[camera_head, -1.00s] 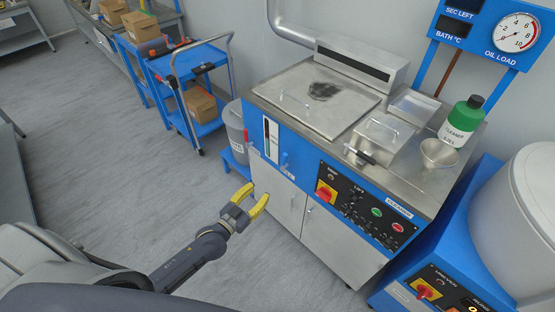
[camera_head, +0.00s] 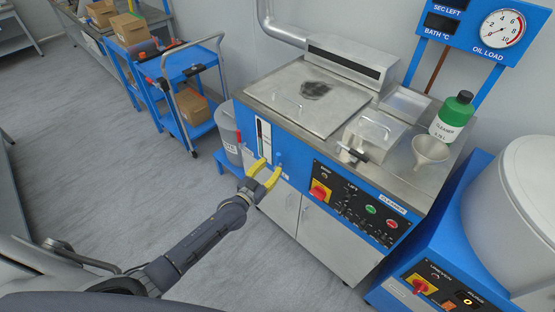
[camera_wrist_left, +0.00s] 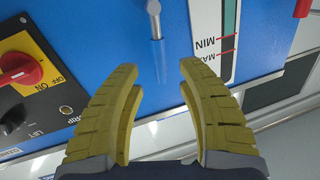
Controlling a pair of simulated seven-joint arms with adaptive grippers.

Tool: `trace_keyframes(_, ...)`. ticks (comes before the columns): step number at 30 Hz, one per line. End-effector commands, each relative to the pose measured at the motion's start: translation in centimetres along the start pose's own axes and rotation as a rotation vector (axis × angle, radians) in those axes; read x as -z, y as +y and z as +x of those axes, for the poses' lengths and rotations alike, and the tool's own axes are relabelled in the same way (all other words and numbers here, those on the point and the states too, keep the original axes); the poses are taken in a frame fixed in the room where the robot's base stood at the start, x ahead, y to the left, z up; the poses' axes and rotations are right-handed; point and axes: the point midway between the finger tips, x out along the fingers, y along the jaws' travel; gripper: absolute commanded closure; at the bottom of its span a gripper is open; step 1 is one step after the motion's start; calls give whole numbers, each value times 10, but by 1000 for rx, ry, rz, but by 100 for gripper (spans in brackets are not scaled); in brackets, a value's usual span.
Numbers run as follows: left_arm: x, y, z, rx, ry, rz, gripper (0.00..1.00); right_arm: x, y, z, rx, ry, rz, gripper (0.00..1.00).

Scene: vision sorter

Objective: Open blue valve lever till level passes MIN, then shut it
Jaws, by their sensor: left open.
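The blue valve lever (camera_head: 279,159) is on the blue front panel, just right of the level gauge (camera_head: 263,138). In the left wrist view, which is upside down, a pale metal stem (camera_wrist_left: 154,18) stands out from the panel beyond my fingertips. The gauge (camera_wrist_left: 229,45) has red MIN and MAX marks; a dark teal strip shows on the MIN side, its exact level unclear. My left gripper (camera_head: 267,173) is open and empty in front of the panel, just below the lever. It also shows in the left wrist view (camera_wrist_left: 160,70), with nothing between its yellow fingers. My right gripper is not seen.
A control panel with a red-yellow switch (camera_head: 320,192) is right of the lever; a red lever (camera_head: 238,137) is left of the gauge. A grey bin (camera_head: 229,130) and blue cart (camera_head: 190,65) stand left. The floor before the machine is clear.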

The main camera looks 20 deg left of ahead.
Motion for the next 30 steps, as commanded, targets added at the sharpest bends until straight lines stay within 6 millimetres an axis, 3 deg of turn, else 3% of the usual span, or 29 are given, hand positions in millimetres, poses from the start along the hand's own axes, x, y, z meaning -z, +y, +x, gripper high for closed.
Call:
trace_keyframes(6, 0, 0, 30, 0, 0, 0, 61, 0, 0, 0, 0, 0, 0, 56)
trace_keyframes(12, 0, 1, 46, -1, 0, 0, 61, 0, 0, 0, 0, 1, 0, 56)
trace_keyframes(28, 0, 0, 53, 0, -1, -1, 60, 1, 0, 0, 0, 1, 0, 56)
trace_keyframes(30, 0, 0, 53, 0, -1, -1, 68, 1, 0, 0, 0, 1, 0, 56)
